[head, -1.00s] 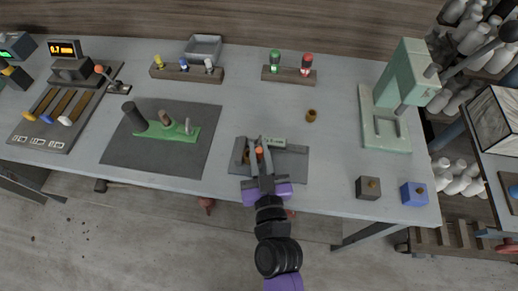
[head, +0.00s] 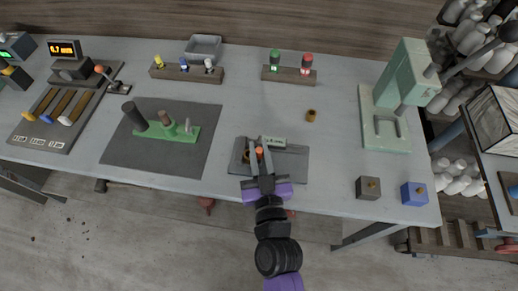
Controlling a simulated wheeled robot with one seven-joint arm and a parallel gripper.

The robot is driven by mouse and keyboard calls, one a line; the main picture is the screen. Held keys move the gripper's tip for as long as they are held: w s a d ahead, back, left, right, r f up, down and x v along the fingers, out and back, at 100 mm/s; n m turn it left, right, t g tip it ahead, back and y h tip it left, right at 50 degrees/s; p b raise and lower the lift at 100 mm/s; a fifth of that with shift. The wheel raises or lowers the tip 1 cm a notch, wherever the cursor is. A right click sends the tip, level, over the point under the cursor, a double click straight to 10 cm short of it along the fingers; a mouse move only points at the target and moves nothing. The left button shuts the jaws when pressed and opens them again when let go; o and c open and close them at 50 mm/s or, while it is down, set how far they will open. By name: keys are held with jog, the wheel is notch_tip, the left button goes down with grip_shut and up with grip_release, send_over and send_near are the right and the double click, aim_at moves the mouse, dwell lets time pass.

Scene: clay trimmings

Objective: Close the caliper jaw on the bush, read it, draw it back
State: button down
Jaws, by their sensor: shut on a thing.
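The caliper (head: 272,142) lies on a dark grey board (head: 294,170) at the front middle of the table. Its pale readout plate faces up, but the figures are too small to read. My gripper (head: 260,151) reaches in from the front edge and is shut on the caliper's orange knob (head: 260,153). A small brown bush (head: 246,157) shows just left of my fingers, partly hidden; I cannot tell whether the jaw touches it. Another brass-coloured bush (head: 311,115) stands alone on the table, behind and right of the board.
A green fixture (head: 180,134) stands on a dark mat to the left. A green press (head: 386,130) stands at the right. A grey block (head: 368,187) and a blue block (head: 413,193) sit near the front right edge. A lamp rack (head: 288,76) stands behind.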

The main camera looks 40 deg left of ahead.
jog(key=shift+w+d+f+b, duration=0.3)
jog(key=shift+d+b, duration=0.2)
jog(key=shift+b, duration=0.55)
jog(key=shift+w+d+r+b, duration=0.25)
jog(key=shift+w+d+b, duration=0.1)
jog(key=shift+d+b, duration=0.35)
jog(key=shift+a, duration=0.1)
jog(key=c, duration=1.4)
grip_release()
jog(key=shift+o, duration=0.2)
